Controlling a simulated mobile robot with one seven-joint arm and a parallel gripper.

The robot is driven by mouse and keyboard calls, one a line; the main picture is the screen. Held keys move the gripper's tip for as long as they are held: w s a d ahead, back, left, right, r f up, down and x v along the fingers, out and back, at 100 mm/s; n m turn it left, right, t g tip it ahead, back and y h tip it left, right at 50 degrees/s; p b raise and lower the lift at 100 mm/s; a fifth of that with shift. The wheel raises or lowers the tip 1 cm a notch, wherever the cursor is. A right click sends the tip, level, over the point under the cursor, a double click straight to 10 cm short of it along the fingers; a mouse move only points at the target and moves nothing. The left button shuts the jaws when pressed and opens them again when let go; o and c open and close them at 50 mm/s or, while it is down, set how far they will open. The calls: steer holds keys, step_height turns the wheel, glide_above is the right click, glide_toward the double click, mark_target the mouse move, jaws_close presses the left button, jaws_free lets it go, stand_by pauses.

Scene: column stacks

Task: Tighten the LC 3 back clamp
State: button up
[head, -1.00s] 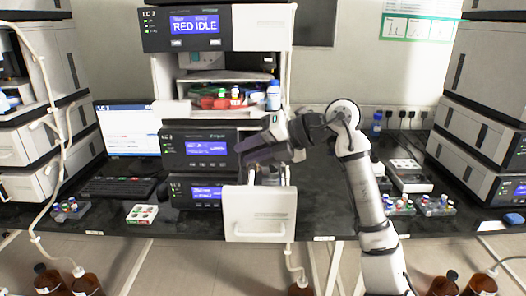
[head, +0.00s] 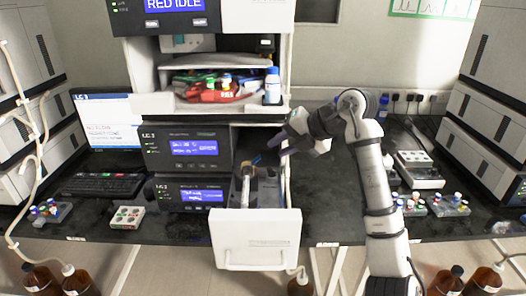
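The LC 3 stack stands in the middle, with a drawer (head: 254,227) pulled out at its lower right. Inside the drawer, a pale upright column-like part (head: 246,188) stands at the left. A small blue piece (head: 257,159) shows at the back of the drawer, near my gripper; I cannot tell if it is the back clamp. My gripper (head: 276,147) reaches in from the right, above the back right of the drawer. It is too small and dark to tell whether its fingers are open or touch anything.
Two LC 3 modules with lit screens (head: 194,148) stand left of the drawer. An open shelf above holds a blue-capped bottle (head: 272,88) and red items. A white tray (head: 127,217) lies left.

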mark_target(251, 165)
steer(key=p+x, duration=0.1)
steer(key=x, duration=0.6)
steer(key=shift+w+a+f+p, duration=0.1)
steer(key=shift+a+f+p, duration=0.1)
steer(key=shift+p, duration=0.1)
steer(key=shift+r, duration=0.1)
jaws_close()
